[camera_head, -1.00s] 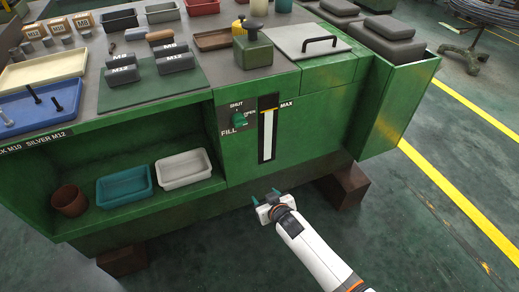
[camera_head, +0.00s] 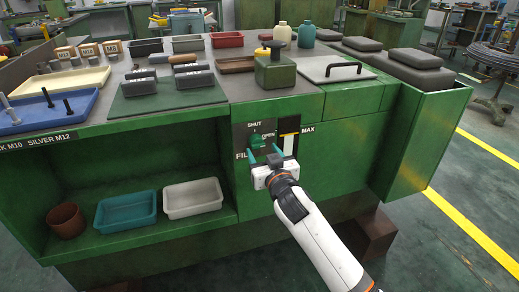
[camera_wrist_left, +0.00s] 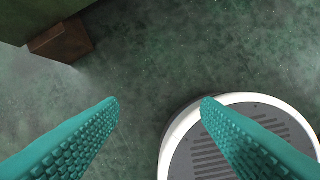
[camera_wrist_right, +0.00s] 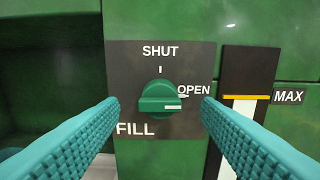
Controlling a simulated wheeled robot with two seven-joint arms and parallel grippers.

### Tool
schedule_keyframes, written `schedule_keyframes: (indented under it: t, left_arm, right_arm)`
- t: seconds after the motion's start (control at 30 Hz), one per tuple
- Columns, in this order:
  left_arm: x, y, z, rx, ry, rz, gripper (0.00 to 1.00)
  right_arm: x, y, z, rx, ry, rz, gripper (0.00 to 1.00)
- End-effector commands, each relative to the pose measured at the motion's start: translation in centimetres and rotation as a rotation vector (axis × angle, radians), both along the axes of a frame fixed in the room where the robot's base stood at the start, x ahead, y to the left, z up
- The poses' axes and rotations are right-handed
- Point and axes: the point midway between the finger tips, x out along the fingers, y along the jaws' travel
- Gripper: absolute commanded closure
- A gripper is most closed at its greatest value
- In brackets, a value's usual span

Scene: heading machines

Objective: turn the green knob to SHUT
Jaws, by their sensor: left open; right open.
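The green knob (camera_wrist_right: 160,98) sits on a dark plate marked SHUT at the top, OPEN at the right and FILL at the lower left. Its white mark points right, toward OPEN. In the head view the knob (camera_head: 255,140) is on the front of the green cabinet, just beyond my right gripper (camera_head: 266,152). In the right wrist view my right gripper (camera_wrist_right: 161,102) is open, its teal fingers left and right of the knob with gaps on both sides. My left gripper (camera_wrist_left: 160,100) is open and empty above the floor, outside the head view.
A level gauge (camera_wrist_right: 248,100) marked MAX is right of the knob. The cabinet's open shelf (camera_head: 150,228) is to the left, with a teal tray and a white tray. A green-bodied can (camera_head: 275,72) stands on the top above. Floor (camera_head: 440,245) is clear at right.

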Motion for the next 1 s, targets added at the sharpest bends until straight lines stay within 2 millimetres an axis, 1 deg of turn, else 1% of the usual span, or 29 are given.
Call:
schedule_keyframes:
  t: [0.03, 0.1, 0.23, 0.4, 0.63, 0.87, 0.9, 1.0]
  left_arm:
    - [-0.1, 0.0, 0.5, 0.000, -0.006, 0.000, 0.42]
    - [-0.2, 0.1, 1.2, 0.000, -0.009, 0.001, 0.42]
    - [-0.5, 0.1, 2.2, -0.001, -0.013, 0.001, 0.42]
    - [-0.6, 0.1, 2.7, 0.000, -0.014, 0.002, 0.42]
    - [-0.6, 0.1, 2.8, 0.000, -0.014, 0.002, 0.42]
    - [-0.6, 0.1, 2.8, 0.000, -0.014, 0.002, 0.42]
    - [-0.6, 0.1, 2.8, 0.000, -0.014, 0.002, 0.42]
    - [-0.6, 0.1, 2.8, 0.000, -0.015, 0.002, 0.42]
  right_arm:
    - [0.9, 0.3, 0.0, -0.001, -0.003, 0.001, 0.42]
    - [1.9, 0.6, -0.1, -0.001, 0.000, 0.000, 0.42]
    - [3.1, 1.1, -0.1, -0.001, -0.001, 0.001, 0.42]
    - [3.7, 1.2, 0.0, 0.000, 0.000, 0.001, 0.42]
    - [3.7, 1.2, 0.0, 0.000, 0.000, 0.001, 0.42]
    - [3.7, 1.2, 0.0, 0.000, 0.000, 0.001, 0.80]
    - [3.7, 1.2, 0.0, 0.000, 0.000, 0.001, 0.86]
    - [3.7, 1.2, 0.0, -0.002, -0.001, 0.001, 0.87]
